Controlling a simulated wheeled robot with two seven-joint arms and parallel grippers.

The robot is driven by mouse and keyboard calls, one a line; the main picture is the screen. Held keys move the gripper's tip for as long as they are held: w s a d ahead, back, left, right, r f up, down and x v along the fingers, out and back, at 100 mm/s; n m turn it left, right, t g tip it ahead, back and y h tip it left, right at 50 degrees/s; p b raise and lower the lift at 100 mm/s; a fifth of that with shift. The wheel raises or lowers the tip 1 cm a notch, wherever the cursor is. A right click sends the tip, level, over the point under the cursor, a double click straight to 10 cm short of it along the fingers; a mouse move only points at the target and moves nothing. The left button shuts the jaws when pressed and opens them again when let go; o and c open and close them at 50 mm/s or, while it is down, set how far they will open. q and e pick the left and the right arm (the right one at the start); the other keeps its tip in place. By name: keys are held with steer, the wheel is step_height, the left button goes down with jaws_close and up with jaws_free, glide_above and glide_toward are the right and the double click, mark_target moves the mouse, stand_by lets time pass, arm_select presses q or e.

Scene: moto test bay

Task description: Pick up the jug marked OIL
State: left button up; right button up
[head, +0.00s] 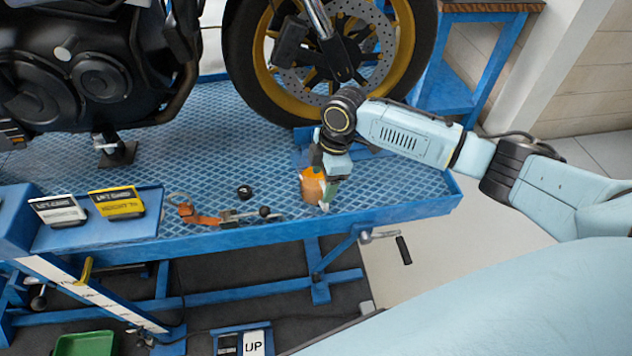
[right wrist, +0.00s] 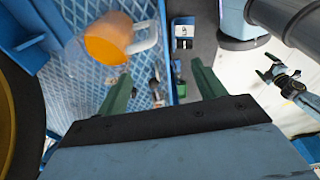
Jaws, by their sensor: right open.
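An orange jug (head: 312,187) stands upright on the blue tread-plate lift table near its front right edge. No OIL marking is readable on the side I see. In the right wrist view the jug (right wrist: 108,38) shows at the upper left, with a pale handle toward the right. My right gripper (head: 323,184) is at the jug and covers part of it. In the right wrist view its green fingers (right wrist: 163,88) are wide apart with nothing between them; the jug lies beyond the left finger. My left gripper (right wrist: 278,73) shows small at the right edge of that view, its jaws unclear.
A motorcycle wheel (head: 330,60) stands behind the jug. An orange strap (head: 195,213) and a black round piece (head: 244,192) lie to its left. A crank (head: 403,248) hangs below the table's front edge.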

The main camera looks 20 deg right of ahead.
mark_target(317, 184)
steer(key=w+d+r, duration=0.2)
steer(key=d+r, duration=0.2)
steer(key=shift+n, duration=0.4)
steer(key=f, duration=0.4)
steer(key=a+f, duration=0.1)
steer(key=f, duration=0.3)
steer(key=a+f+b, duration=0.1)
steer(key=f, duration=0.4)
steer(key=shift+a+f, duration=0.1)
steer(key=shift+a, duration=0.05)
steer(key=shift+w, duration=0.15)
steer(key=c, duration=1.4)
